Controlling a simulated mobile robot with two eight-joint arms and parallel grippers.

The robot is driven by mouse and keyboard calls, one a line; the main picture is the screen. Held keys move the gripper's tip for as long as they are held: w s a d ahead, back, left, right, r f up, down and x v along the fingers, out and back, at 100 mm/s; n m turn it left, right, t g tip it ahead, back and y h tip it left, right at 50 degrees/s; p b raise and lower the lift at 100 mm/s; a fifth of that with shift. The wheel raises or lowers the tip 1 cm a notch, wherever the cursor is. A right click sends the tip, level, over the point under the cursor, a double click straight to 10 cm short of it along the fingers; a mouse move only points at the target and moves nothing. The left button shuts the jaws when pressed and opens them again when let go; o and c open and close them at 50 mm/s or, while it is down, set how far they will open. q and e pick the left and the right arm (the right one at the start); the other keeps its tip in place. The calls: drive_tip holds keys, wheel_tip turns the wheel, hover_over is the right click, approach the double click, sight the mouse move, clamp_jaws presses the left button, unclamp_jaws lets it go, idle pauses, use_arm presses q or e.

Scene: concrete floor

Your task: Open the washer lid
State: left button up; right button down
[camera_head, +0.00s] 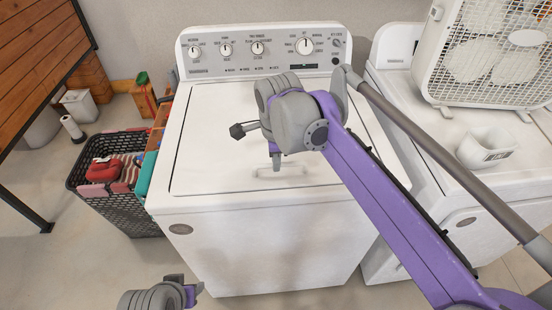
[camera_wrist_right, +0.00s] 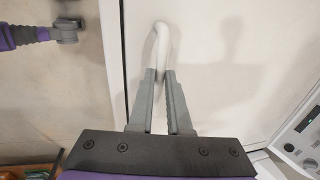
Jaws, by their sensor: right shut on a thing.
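The white washer (camera_head: 250,245) stands in the middle of the head view. Its lid (camera_head: 215,130) lies flat and shut. A white loop handle (camera_head: 293,171) sits at the lid's front edge and also shows in the right wrist view (camera_wrist_right: 163,38). My right gripper (camera_head: 276,164) is over the front of the lid. In the right wrist view its fingers (camera_wrist_right: 160,76) are closed on the handle. My left gripper (camera_head: 194,290) is low in front of the washer, away from the lid; its finger opening is unclear. It also shows in the right wrist view (camera_wrist_right: 72,30).
The control panel (camera_head: 265,50) rises behind the lid. A white machine (camera_head: 435,150) stands close on the right, with a box fan (camera_head: 490,50) and a white container (camera_head: 487,147) on it. A dark basket (camera_head: 125,210) with clothes stands left. Floor is free in front.

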use_arm(q)
drive_tip(key=shift+r, duration=0.1)
use_arm(e)
drive_tip(key=shift+r, duration=0.1)
idle(0.6)
use_arm(q)
drive_tip(key=w+r+p, duration=0.2)
drive_tip(key=r+p, duration=0.5)
drive_tip(key=r, duration=0.2)
drive_tip(key=w+r+t+p, duration=0.1)
drive_tip(key=w+r+p, duration=0.2)
drive_tip(key=r+p, duration=0.5)
drive_tip(key=shift+w+r, duration=0.3)
drive_tip(key=shift+r, duration=0.85)
use_arm(e)
drive_tip(key=w+r, duration=0.6)
drive_tip(key=r, duration=0.6)
drive_tip(key=w+r+g, duration=0.1)
drive_tip(key=w+r, duration=0.5)
drive_tip(key=r, duration=0.7)
drive_tip(key=shift+r, duration=0.3)
